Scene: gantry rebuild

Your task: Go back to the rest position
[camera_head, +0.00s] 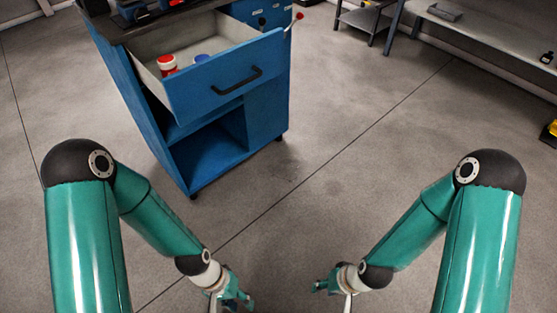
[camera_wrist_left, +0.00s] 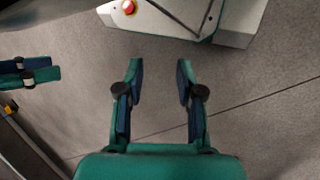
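My left gripper (camera_head: 234,296) hangs low over the bare floor at the bottom of the head view, left of centre. In the left wrist view its two fingers (camera_wrist_left: 160,78) stand apart with only floor between them, so it is open and empty. My right gripper (camera_head: 324,287) is at a similar height, right of centre, also over bare floor. Fingers that appear to be my right gripper's show at the left edge of the left wrist view (camera_wrist_left: 30,76). How far they are open is unclear. Both arms are bent, with the forearms sloping inward.
A blue cabinet (camera_head: 245,125) stands ahead on the left, its drawer (camera_head: 225,85) pulled out. A grey workbench (camera_head: 490,35) is at the back right. The floor between is clear.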

